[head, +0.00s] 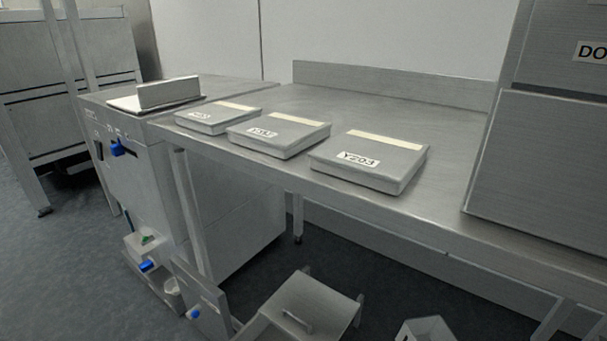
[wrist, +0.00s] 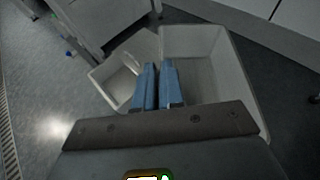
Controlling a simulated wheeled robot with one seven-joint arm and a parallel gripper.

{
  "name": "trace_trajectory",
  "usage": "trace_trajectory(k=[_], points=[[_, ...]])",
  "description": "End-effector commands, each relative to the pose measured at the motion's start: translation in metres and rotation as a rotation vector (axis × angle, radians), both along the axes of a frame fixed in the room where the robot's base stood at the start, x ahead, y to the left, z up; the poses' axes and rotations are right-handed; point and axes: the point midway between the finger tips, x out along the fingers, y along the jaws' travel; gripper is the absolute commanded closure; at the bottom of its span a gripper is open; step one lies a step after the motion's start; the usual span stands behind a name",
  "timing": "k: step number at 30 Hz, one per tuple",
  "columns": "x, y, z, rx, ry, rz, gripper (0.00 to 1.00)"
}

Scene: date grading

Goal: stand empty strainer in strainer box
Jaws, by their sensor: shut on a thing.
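My gripper (wrist: 159,86), with two blue fingers, shows in the wrist view, pointing down towards the floor area. The fingers are close together, shut on a narrow part that is mostly hidden between them; I take it to be the strainer. Beyond the fingers are two pale, open vessels side by side. The larger one (wrist: 243,75) is on the right and looks empty. The smaller one (wrist: 105,75) is on the left, partly behind the left finger. I cannot tell for certain which is the strainer box. My gripper is not in the head view.
Three labelled grey flat boxes (head: 368,162) lie on the steel table (head: 450,200). A machine (head: 140,150) with blue knobs stands at left. A box with a handle (head: 310,305) and a pale container (head: 427,329) are low in front, near the table legs.

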Motion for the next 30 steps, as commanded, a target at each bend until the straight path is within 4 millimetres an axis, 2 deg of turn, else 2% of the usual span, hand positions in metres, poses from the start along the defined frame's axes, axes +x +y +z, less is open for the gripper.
trace_trajectory(k=[1,16,21,30], points=[[-0.004,-0.001,0.017,0.002,0.002,-0.024,1.0],[-0.016,0.017,0.086,0.002,0.0,-0.207,1.0],[-0.015,0.024,0.099,0.001,0.0,-0.238,1.0],[-0.014,0.028,0.101,-0.001,0.0,-0.244,1.0]])
